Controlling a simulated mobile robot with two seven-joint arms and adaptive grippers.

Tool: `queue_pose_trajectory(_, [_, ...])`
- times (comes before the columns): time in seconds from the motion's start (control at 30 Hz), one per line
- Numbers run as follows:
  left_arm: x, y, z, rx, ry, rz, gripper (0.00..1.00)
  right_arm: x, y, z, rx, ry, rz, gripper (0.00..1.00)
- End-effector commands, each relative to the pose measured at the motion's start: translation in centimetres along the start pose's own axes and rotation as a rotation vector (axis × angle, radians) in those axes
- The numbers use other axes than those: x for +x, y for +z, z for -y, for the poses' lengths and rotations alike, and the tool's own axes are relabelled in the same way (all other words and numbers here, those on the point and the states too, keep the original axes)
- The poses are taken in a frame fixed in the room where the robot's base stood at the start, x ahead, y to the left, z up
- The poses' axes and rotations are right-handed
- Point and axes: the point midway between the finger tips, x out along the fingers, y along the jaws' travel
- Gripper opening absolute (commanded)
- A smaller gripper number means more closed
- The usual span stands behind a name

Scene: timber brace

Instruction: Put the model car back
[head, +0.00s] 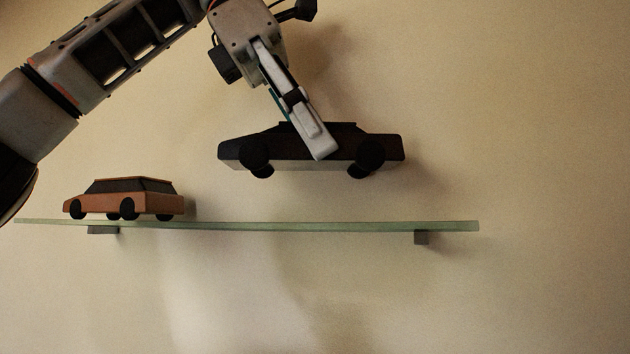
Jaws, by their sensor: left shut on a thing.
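A dark model car (340,147) with black wheels is in my left gripper (318,145). The gripper comes down from above and is shut on the middle of the car, with one finger in front of its side. The car is roughly level and sits above the glass shelf (340,226), with a clear gap under its wheels. The car's far side and the other finger are mostly hidden. My right gripper is out of view.
An orange-brown model car (150,203) with a dark cabin stands on the left part of the shelf. Grey brackets (421,238) hold the shelf to the plain wall. The shelf's middle and right are bare.

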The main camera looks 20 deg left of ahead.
Motion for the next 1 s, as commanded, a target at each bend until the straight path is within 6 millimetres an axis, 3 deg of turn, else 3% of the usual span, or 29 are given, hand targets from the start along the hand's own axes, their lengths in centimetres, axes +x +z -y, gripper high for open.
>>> queue_pose_trajectory(0.27, [1.1,-0.7,0.1,0.002,-0.002,-0.001,0.03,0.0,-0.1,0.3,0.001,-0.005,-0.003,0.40])
queue_pose_trajectory(0.6, [4.0,-2.4,0.1,0.000,-0.002,0.001,0.03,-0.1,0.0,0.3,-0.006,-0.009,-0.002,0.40])
queue_pose_trajectory(1.0, [4.3,-2.6,0.0,0.000,-0.001,0.001,0.03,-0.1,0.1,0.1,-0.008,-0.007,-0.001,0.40])
